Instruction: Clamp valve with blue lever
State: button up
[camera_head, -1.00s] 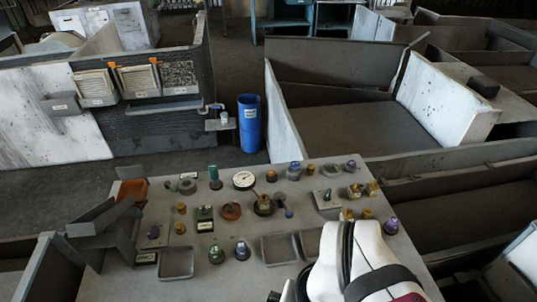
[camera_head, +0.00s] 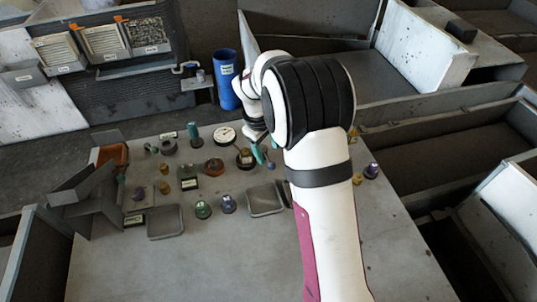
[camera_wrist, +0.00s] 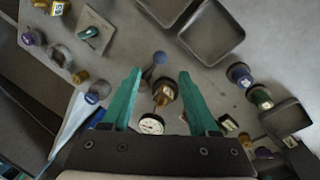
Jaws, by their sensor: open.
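The valve with the blue lever (camera_wrist: 160,57) shows in the wrist view between my fingers; its blue round end points away from the palm. A brass-coloured body (camera_wrist: 165,93) stands right beside it, and I cannot tell whether the two are joined. In the head view the brass body (camera_head: 245,158) stands mid-table, with the blue end (camera_head: 271,165) to its right, partly behind my arm. My gripper (camera_wrist: 160,74) is open, with one teal finger on each side of the blue-ended part. I see no finger contact. In the head view my gripper (camera_head: 263,148) is over the table's middle, largely hidden.
A white-faced gauge (camera_head: 224,134) stands close by on the left; in the wrist view it (camera_wrist: 151,124) is near the palm. An orange-brown ring part (camera_head: 213,166), empty trays (camera_head: 165,222) and several knobs surround the spot. A blue bin (camera_head: 227,80) stands beyond the table.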

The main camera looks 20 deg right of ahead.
aim_at(271, 164)
jog(key=f, duration=0.5)
jog(key=w+d+f, duration=0.1)
jog(key=f, duration=0.1)
jog(key=shift+d+f, duration=0.1)
jog(key=shift+f, duration=0.2)
jog(key=shift+s, duration=0.1)
grip_shut()
dwell(0.8)
